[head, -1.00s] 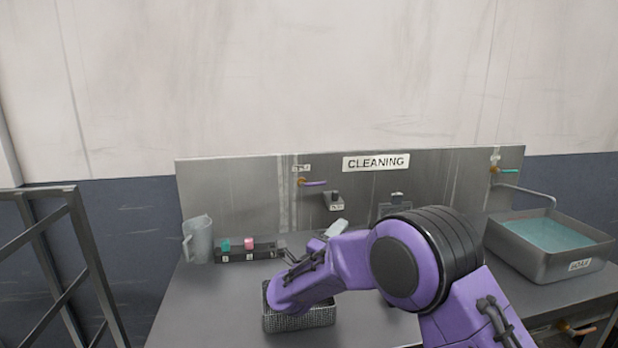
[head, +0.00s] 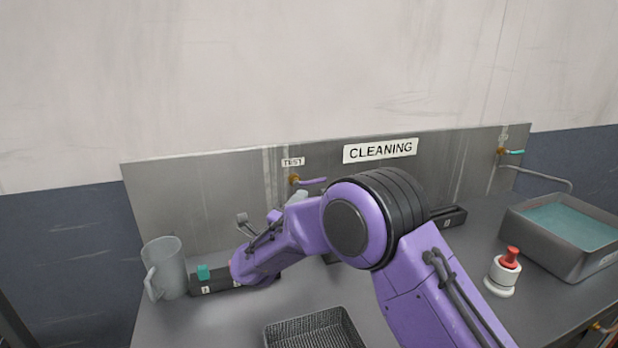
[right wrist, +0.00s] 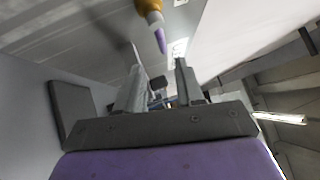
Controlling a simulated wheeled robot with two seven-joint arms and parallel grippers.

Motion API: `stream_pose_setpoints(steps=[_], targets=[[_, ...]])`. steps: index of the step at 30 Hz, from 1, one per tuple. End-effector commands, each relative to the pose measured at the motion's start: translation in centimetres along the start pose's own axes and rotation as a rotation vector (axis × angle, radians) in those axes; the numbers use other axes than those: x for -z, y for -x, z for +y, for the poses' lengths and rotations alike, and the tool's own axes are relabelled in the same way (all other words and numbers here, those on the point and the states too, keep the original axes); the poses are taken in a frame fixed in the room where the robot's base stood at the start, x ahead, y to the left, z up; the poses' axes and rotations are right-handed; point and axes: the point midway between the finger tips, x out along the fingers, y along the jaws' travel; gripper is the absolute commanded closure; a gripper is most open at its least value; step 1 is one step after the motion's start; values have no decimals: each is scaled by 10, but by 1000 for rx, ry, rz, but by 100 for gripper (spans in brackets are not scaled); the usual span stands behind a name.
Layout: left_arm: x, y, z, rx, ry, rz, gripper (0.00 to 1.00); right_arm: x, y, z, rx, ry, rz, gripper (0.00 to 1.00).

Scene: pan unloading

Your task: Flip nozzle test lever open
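The nozzle test lever (head: 313,181) is a small purple handle on a brass valve (head: 294,180), below the TEST label (head: 293,161) on the steel back panel. In the head view it points right, roughly level. It also shows in the right wrist view as a purple lever (right wrist: 160,40) beyond the fingertips. My left gripper is out of view.
A grey pitcher (head: 165,268) and a dark holder (head: 208,284) with a teal block (head: 203,271) stand at left. A mesh basket (head: 315,333) lies in front. A red-topped white dispenser (head: 500,278) and a soak basin (head: 560,250) stand at right.

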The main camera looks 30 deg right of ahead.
Motion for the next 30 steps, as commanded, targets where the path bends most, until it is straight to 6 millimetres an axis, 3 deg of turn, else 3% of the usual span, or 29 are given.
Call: stream_pose_setpoints(steps=[5, 15, 20, 27, 29, 30], targets=[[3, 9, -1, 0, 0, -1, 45, 0, -20, -3, -2, 0, 4, 63], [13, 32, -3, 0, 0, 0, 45, 0, -91, -3, -1, 1, 2, 63], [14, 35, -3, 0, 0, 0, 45, 0, -104, -1, 0, 0, 1, 63], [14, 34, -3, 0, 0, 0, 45, 0, -106, 0, 0, 0, 0, 63], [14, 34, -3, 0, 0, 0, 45, 0, -105, 0, 0, 0, 0, 79], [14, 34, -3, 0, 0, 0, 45, 0, -105, 0, 0, 0, 0, 92]])
